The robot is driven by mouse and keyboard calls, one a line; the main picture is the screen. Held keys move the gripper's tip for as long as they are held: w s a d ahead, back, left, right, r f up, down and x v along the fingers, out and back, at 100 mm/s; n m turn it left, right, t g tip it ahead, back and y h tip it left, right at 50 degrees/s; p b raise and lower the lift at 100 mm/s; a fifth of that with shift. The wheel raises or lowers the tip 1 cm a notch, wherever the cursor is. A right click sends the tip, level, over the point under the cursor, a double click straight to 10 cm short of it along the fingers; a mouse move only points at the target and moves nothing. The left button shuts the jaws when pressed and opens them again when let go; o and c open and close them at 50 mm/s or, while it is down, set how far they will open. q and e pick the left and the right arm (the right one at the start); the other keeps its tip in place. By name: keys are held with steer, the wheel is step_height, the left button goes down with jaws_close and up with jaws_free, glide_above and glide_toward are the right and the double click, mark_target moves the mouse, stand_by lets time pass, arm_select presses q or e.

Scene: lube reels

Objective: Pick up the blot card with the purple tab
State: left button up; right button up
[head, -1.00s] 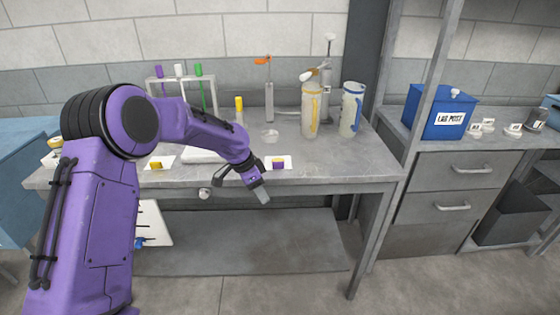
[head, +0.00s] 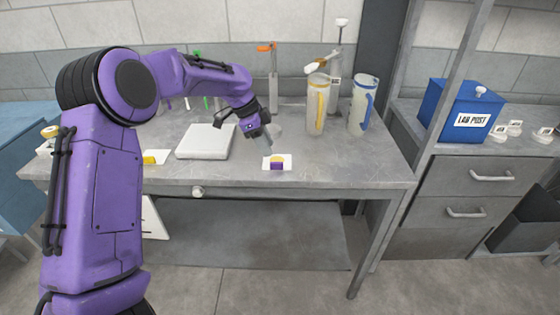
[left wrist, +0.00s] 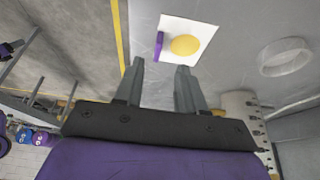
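The blot card with the purple tab (head: 288,162) is a white card with a yellow spot, lying flat near the front edge of the bench. In the left wrist view the same card (left wrist: 205,32) lies just beyond the fingertips, with its purple tab on the left and its yellow spot in the middle. My left gripper (head: 262,147) is above the bench, just behind and left of the card. Its two fingers (left wrist: 161,64) are apart with nothing between them. My right gripper is not in view.
A card with a yellow tab (head: 154,157) lies to the left. A white flat device (head: 204,141) stands between the cards. Two jugs, one yellow-marked (head: 317,105) and one blue-marked (head: 361,105), stand behind right. A clear dish (left wrist: 286,57) is near the card. The bench right of it is clear.

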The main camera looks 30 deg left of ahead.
mark_target(275, 160)
arm_select(q)
steer(key=p+x, duration=0.1)
steer(key=x, duration=0.5)
steer(key=shift+d+f, duration=0.2)
steer(key=shift+f, duration=0.1)
steer(key=shift+s, duration=0.1)
jaws_close()
